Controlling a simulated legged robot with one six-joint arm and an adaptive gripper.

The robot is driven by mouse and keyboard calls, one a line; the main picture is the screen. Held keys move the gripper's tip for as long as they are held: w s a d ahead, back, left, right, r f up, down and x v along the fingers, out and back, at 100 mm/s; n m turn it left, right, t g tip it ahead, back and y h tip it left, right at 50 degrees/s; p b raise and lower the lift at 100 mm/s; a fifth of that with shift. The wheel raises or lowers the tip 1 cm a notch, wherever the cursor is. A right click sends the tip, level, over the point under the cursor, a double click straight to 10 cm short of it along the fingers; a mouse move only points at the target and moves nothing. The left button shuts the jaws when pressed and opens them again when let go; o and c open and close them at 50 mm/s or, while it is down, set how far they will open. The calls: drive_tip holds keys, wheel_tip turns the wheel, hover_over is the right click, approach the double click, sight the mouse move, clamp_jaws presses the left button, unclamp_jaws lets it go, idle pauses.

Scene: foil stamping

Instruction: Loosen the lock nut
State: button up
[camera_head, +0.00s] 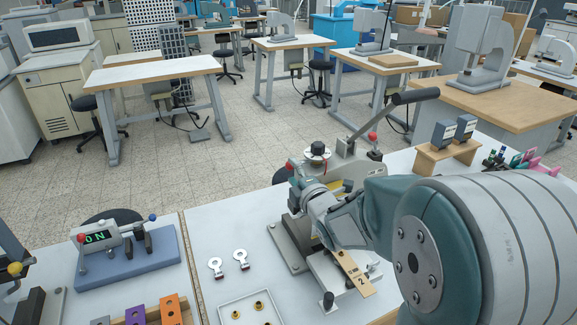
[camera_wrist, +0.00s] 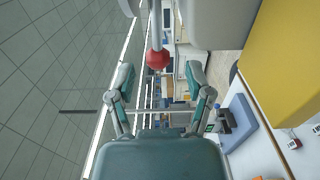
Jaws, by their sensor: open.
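The foil stamping press (camera_head: 345,165) stands on the white table, with a long black-handled lever and a black round dial (camera_head: 317,152) on top. A red ball knob (camera_head: 289,166) sits at its left side and another red ball (camera_head: 373,136) at its right. I cannot make out for certain which part is the lock nut. My gripper (camera_head: 299,188) is at the left side of the press, partly hidden by its own wrist. In the wrist view my gripper (camera_wrist: 160,72) is open and empty. A red ball (camera_wrist: 158,59) on a pale rod appears between and slightly beyond the fingertips.
A yellow block (camera_wrist: 290,55) and a grey body (camera_wrist: 220,25) are close on the right in the wrist view. Two metal tags (camera_head: 240,258) and a tray (camera_head: 221,312) with brass pieces lie left.

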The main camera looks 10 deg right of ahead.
sight(292, 168)
drive_tip(key=shift+w+a, duration=0.15)
drive_tip(key=shift+w, duration=1.4)
drive_tip(key=shift+s, duration=0.1)
clamp_jaws()
drive_tip(key=shift+s+f+y, duration=0.1)
drive_tip(key=shift+s+y, duration=0.05)
drive_tip(key=shift+y, duration=0.15)
drive_tip(key=shift+s+d+f+n+g+y, duration=0.1)
drive_tip(key=shift+s+d+n+g+y, duration=0.45)
drive_tip(key=shift+n+g+y, duration=0.75)
drive_tip(key=shift+s+d+r+n+g+y, duration=0.15)
drive_tip(key=shift+s+n+g+y, duration=0.7)
drive_tip(key=shift+y, duration=1)
drive_tip(key=shift+s+d+f+n+g+y, duration=0.15)
drive_tip(key=shift+s+d+n+g+y, duration=0.45)
drive_tip(key=shift+n+y, duration=0.85)
drive_tip(key=shift+a, duration=0.15)
